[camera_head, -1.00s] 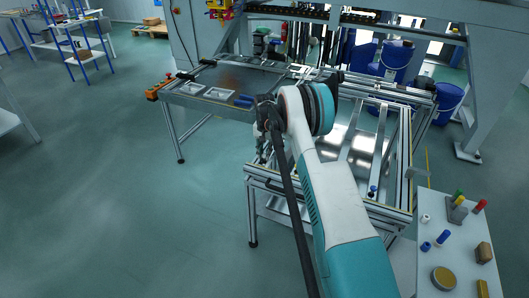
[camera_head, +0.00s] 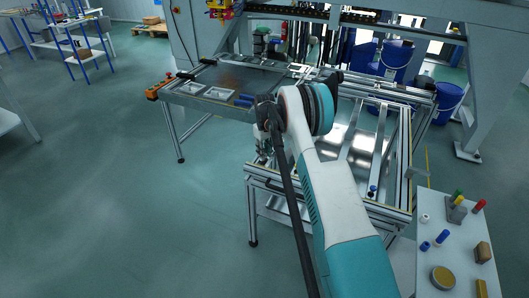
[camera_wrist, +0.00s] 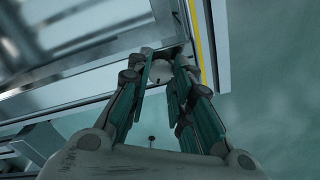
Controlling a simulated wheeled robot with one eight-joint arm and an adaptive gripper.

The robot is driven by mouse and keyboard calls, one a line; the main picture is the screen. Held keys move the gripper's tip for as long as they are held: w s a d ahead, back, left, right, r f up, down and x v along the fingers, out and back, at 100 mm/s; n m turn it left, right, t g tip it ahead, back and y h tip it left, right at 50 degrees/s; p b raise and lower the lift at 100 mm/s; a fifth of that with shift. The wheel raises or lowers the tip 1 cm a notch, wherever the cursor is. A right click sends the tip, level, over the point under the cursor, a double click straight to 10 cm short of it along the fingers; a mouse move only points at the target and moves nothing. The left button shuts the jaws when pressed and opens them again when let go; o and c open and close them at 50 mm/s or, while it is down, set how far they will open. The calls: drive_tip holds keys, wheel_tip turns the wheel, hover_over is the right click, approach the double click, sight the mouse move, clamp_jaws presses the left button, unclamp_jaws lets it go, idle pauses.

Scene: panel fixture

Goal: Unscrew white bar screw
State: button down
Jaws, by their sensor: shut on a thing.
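My gripper (camera_wrist: 163,68) reaches to the corner of the metal frame in the wrist view. Its two green-padded fingers are closed around a pale, rounded piece that looks like the white bar screw (camera_wrist: 159,73), seen between the fingertips. The fingers hide part of it, so its thread and seating cannot be told. In the head view my gripper (camera_head: 264,143) hangs at the left edge of the fixture frame (camera_head: 283,184), partly covered by my own arm. The screw cannot be made out there.
The aluminium fixture frame holds a shiny panel (camera_head: 358,148). A small table (camera_head: 461,270) with coloured pegs, rings and a round tin stands at the lower right. A workbench (camera_head: 215,100) with trays is behind. Blue bins (camera_head: 447,100) stand at the back right. The floor at left is clear.

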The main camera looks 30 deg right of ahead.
drive_tip(key=n, duration=0.4)
drive_tip(key=shift+n, duration=2.3)
drive_tip(key=c, duration=1.4)
unclamp_jaws()
drive_tip(key=shift+r, duration=0.1)
wheel_tip(320, 180, up, 12)
